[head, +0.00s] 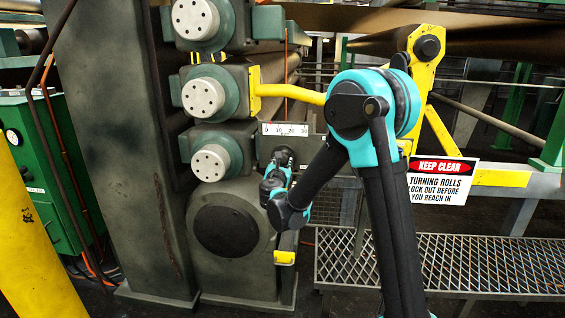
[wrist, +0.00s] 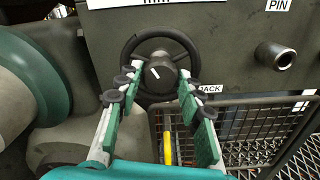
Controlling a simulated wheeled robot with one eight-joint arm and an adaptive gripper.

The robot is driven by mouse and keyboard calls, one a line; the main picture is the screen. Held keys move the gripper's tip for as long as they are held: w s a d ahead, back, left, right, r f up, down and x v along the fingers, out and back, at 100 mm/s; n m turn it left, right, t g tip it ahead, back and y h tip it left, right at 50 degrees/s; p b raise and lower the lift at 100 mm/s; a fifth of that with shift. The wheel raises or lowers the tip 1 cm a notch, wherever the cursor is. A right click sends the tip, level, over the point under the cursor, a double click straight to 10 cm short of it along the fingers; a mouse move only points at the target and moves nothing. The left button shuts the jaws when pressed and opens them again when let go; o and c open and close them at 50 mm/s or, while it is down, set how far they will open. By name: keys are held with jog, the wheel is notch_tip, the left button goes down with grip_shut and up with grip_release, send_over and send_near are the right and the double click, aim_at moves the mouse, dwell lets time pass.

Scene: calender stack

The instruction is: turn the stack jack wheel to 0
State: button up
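The stack jack wheel (wrist: 178,39) is a dark round handwheel with a hub and a short white mark slanting to the upper left. A "JACK" label sits at its lower right. The wheel also shows, small and dark, in the head view (head: 284,153), under a white scale plate (head: 285,129) marked 0 to 30. My gripper (wrist: 156,82) is open, its two green-padded fingers spread either side of the hub and overlapping the lower rim in the picture. I cannot tell whether they touch it. It also shows in the head view (head: 278,172). No pointer on the scale is clear.
A pin knob (wrist: 276,56) sticks out right of the wheel. A wire mesh guard (wrist: 245,135) is below right, and a yellow handle (head: 285,257) below the wheel. Roll ends (head: 210,162) stand at left. A "KEEP CLEAR" sign (head: 440,181) hangs right of my arm.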

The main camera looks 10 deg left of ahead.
jog(key=c, duration=0.6)
jog(key=shift+m, duration=0.3)
jog(key=m, duration=0.5)
jog(key=shift+m, duration=0.3)
jog(key=m, duration=1.7)
jog(key=shift+r, duration=0.1)
jog(key=shift+m, duration=0.4)
